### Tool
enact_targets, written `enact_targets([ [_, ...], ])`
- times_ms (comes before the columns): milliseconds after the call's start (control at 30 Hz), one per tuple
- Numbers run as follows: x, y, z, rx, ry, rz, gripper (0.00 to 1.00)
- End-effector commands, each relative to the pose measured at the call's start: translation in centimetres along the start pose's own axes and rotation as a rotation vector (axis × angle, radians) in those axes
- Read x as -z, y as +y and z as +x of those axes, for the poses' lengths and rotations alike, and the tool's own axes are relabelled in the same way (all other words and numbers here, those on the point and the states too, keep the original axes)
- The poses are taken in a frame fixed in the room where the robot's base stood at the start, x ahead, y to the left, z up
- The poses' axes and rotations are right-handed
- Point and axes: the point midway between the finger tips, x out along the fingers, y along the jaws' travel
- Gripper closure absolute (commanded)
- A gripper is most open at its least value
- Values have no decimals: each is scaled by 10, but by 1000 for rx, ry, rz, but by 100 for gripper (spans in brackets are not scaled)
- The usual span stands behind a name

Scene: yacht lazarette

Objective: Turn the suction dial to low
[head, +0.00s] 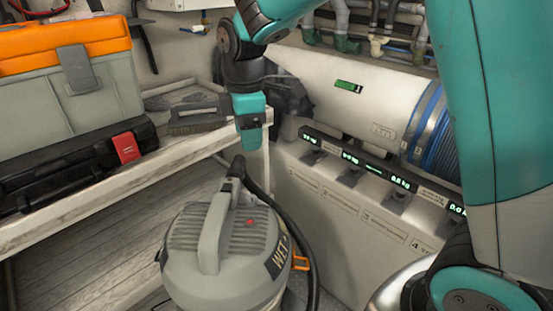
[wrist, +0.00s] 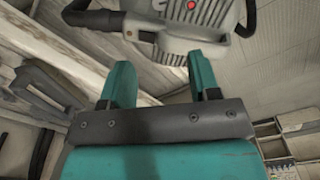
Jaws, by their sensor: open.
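The vacuum (head: 225,260) is a grey canister with a ribbed lid, a top handle, a dark hose and a "WET" label on its side. It stands upright below the bench edge, and its upper part shows upside down in the wrist view (wrist: 195,22). A small round red spot (head: 249,221) is on its lid; I cannot tell whether it is a light or a button. I cannot make out a suction dial in either view. My gripper (head: 250,132) is above and behind the vacuum lid; in the wrist view its two teal fingers (wrist: 161,82) are apart with nothing between them.
A wooden bench (head: 130,181) on the left carries an orange-topped toolbox (head: 70,75), a black case (head: 75,160) and a brush (head: 195,117). A row of green displays (head: 352,160) lines a panel on the right. A white cylinder (head: 345,90) lies behind.

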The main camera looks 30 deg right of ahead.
Motion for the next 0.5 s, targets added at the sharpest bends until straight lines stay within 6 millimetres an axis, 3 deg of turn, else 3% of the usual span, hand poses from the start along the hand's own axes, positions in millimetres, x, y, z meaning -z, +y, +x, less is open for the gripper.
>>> enact_targets([
  [500, 3, -103, -45, 32, 145, 328, 44],
])
